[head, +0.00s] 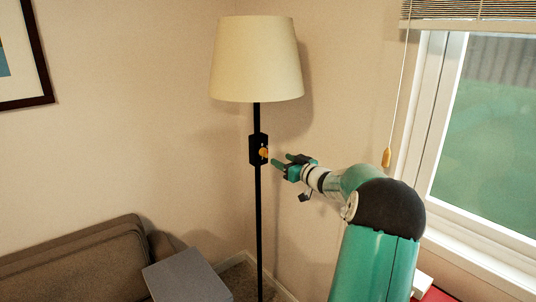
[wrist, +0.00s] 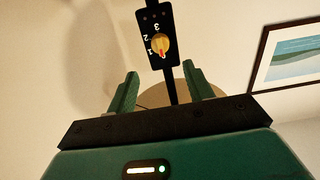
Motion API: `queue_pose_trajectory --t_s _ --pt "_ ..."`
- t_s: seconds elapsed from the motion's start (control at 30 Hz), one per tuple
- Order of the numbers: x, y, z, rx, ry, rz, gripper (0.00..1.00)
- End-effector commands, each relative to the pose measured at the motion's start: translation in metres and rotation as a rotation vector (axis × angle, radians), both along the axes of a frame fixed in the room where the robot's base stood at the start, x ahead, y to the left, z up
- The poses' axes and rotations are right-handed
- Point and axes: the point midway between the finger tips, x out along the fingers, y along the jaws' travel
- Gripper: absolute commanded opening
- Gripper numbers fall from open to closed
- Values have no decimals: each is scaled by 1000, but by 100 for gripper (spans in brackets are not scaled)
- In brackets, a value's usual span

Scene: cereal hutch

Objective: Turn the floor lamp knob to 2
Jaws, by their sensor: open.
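The floor lamp has a cream shade (head: 257,60) on a thin black pole (head: 258,215). A black plate (head: 253,148) on the pole carries an orange-yellow knob (head: 264,153). In the wrist view the lamp looks upside down; the knob (wrist: 160,47) sits on the plate (wrist: 154,18) beside white marks 1, 2 and 3. A red pointer on the knob points toward the bottom of that picture, nearest the 1 and away from the 2. My gripper (head: 282,160) is open and empty, just right of the knob. In the wrist view its fingers (wrist: 162,76) are apart, with the knob beyond them.
A brown sofa (head: 75,262) and a grey box-shaped stand (head: 187,277) are at lower left. A window (head: 490,140) with a blind (head: 470,10) and a hanging cord pull (head: 386,157) is at right. A framed picture (wrist: 290,58) hangs on the wall. The space around the knob looks clear.

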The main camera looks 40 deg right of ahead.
Motion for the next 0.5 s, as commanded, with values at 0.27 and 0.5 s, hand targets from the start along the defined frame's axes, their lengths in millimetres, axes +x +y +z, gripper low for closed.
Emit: queue_pose_trajectory --t_s 0.27,0.5 --pt "57 -4 0 2 0 5 52" --pt "85 -8 0 1 1 3 52"
